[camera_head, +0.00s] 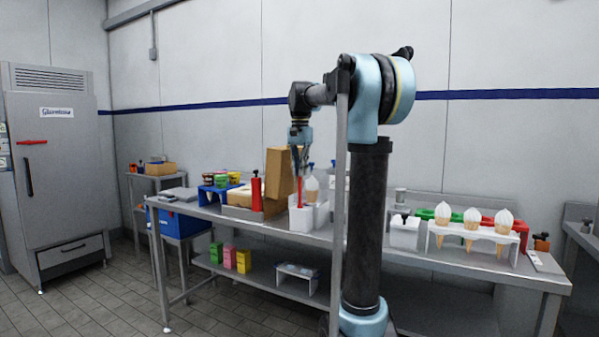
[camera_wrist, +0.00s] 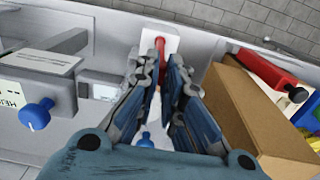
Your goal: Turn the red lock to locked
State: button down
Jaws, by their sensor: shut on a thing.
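A slim upright red piece (camera_head: 299,190) stands at a small white stand (camera_head: 301,217) on the steel table; I cannot make out lock markings on it. My gripper (camera_head: 299,168) points down from above and is shut on this red piece. In the wrist view, the red piece (camera_wrist: 160,47) shows between the fingertips of my gripper (camera_wrist: 160,82), in front of a white plate (camera_wrist: 156,28). The fingers hide its lower part. A red horizontal handle (camera_head: 32,142) is on the grey freezer door (camera_head: 60,175) at the far left, away from my gripper.
A brown cardboard box (camera_head: 281,172) stands close to my gripper, also at right in the wrist view (camera_wrist: 265,120). A red bottle (camera_head: 256,192) stands left of it. A white rack with cones (camera_head: 473,238) is at right. Blue knobs (camera_wrist: 37,114) are close by.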

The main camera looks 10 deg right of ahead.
jog(key=shift+w, duration=0.1)
dwell(0.3)
jog(key=c, duration=1.7)
grip_release()
notch_tip(320, 180, up, 12)
jog(key=shift+f, duration=0.1)
jog(key=s+d+f+n, duration=0.1)
jog(key=s+f+n, duration=0.1)
jog(key=s+f, duration=0.9)
jog(key=s+d+f+n+t, duration=0.1)
jog(key=s+d+f+n, duration=0.1)
jog(key=s+f, duration=1)
jog(key=s+d+f+n+t, duration=0.1)
jog(key=s+d+f+n, duration=0.1)
jog(key=s+f, duration=1)
jog(key=shift+s+f+n, duration=0.1)
jog(key=shift+f+n, duration=0.25)
jog(key=shift+f, duration=2.4)
jog(key=shift+s+f+n, duration=0.1)
jog(key=shift+f+n, duration=0.25)
jog(key=shift+f, duration=2.35)
